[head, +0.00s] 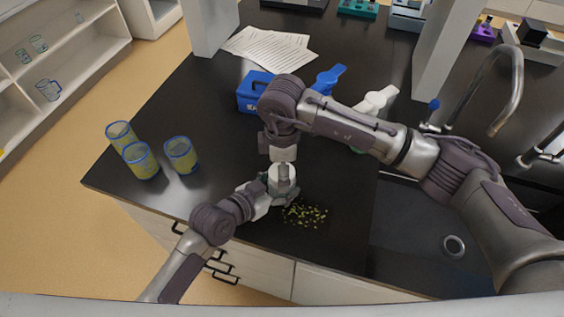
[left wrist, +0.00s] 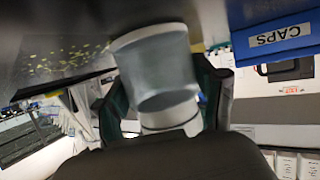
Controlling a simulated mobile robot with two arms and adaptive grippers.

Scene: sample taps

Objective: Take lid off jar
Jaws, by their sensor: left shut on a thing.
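The jar (left wrist: 158,65) is a pale, translucent cylinder with a white band at one end, standing between the fingers of my left gripper (left wrist: 165,100) in the left wrist view. In the head view my left gripper (head: 270,192) comes in from the lower left and is shut on the jar (head: 283,177) near the counter's front edge. My right gripper (head: 284,160) points down from above, right over the jar's top. Its fingertips and the lid are hard to make out there, so I cannot tell whether it grips the lid.
Yellow-green bits (head: 305,213) lie scattered on the dark counter (head: 340,225) beside the jar. Three blue-rimmed glasses (head: 140,160) stand at left. A blue box (head: 253,93), papers (head: 268,47), a blue item (head: 329,78) and a white item (head: 376,100) are behind. A sink (head: 420,225) is at right.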

